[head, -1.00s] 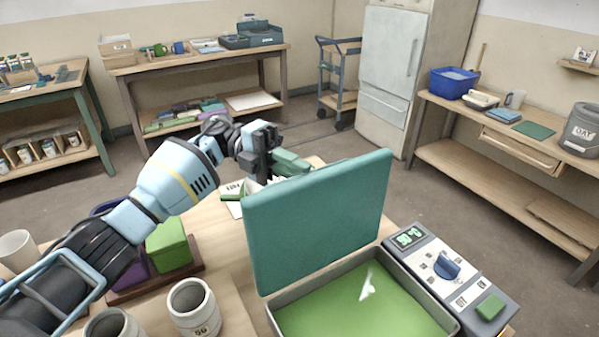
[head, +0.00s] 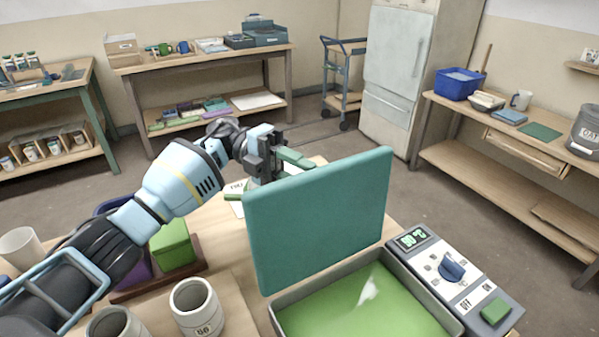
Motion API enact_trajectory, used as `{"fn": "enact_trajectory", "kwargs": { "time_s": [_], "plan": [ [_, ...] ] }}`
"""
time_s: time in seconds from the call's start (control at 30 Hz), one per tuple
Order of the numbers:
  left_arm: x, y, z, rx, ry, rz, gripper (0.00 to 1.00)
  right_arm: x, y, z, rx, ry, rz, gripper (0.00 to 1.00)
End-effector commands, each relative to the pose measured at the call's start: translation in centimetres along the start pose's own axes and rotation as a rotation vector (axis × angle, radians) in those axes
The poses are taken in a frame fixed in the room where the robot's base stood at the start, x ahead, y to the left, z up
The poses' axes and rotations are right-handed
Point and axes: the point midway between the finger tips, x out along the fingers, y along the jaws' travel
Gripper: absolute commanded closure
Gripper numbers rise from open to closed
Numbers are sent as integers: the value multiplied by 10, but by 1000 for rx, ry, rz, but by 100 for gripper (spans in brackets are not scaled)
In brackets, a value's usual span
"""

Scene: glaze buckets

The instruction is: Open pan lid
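The pan (head: 455,326) is a grey rectangular tray at the front, with a green surface inside that carries a pale glint. Its teal lid (head: 320,220) stands raised and close to upright along the pan's far left side, so the pan's inside shows. My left gripper (head: 285,165) is behind the lid's upper left part, and the lid partly hides its green fingers. I cannot tell whether the fingers touch the lid or how far apart they are. My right gripper is not in view.
A control box (head: 455,275) with a blue knob and a temperature display sits right of the pan. White cups (head: 196,308) and a green block (head: 172,243) stand to the left. A side bench (head: 520,140) and a fridge (head: 393,75) are farther back.

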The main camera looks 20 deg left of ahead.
Motion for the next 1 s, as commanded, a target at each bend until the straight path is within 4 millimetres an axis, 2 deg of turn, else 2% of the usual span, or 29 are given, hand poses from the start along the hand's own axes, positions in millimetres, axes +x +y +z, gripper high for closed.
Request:
{"fn": "enact_trajectory", "kwargs": {
  "time_s": [0.23, 0.43, 1.0],
  "plan": [
    [0, -10, 0, 4, -1, -1, 66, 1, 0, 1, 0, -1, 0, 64],
    [0, -38, -2, 4, -1, -1, 66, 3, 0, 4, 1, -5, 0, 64],
    [40, -48, -63, 10, 1, -3, 66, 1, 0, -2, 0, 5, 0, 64]
  ]
}}
